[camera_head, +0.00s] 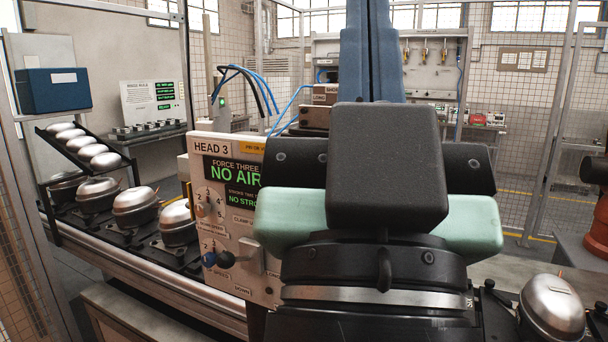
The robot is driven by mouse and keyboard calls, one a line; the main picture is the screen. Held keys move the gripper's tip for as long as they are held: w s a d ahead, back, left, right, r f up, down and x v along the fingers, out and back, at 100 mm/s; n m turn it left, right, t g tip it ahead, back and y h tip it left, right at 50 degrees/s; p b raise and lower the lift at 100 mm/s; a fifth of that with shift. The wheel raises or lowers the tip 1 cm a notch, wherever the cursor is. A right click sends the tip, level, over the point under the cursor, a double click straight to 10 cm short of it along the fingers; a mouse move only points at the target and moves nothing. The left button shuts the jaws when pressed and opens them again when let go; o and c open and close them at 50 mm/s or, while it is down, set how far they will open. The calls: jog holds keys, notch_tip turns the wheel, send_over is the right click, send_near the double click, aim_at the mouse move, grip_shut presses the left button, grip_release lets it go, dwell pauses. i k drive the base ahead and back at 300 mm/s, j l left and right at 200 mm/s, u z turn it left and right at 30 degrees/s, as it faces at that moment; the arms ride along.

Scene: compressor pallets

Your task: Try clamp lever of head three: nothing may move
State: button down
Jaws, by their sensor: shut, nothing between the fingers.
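The head three panel (200,146) is a pale upright plate marked "HEAD 3", partly covered on its right by my arm. Its dark display (228,178) reads "NO AIR" in green, with "NO STRO…" below, cut off. The clamp lever (226,260) shows as a black ball on a pale arm low on the panel, under a partly hidden "CLAMP" label. My gripper (387,165) is large in front, right of the lever in the picture. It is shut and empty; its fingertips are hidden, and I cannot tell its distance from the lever.
Two selector knobs (203,197) sit at the panel's left, the lower one blue (209,259). Silver compressor domes (135,203) line the conveyor at left; another dome (551,308) stands at lower right. Blue and black hoses (245,76) hang above the panel. A red machine (597,235) stands far right.

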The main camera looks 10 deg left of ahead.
aim_at(225, 260)
jog(key=i+j, duration=0.2)
jog(key=j, duration=0.15)
jog(key=i+j, duration=0.35)
jog(key=j, duration=0.3)
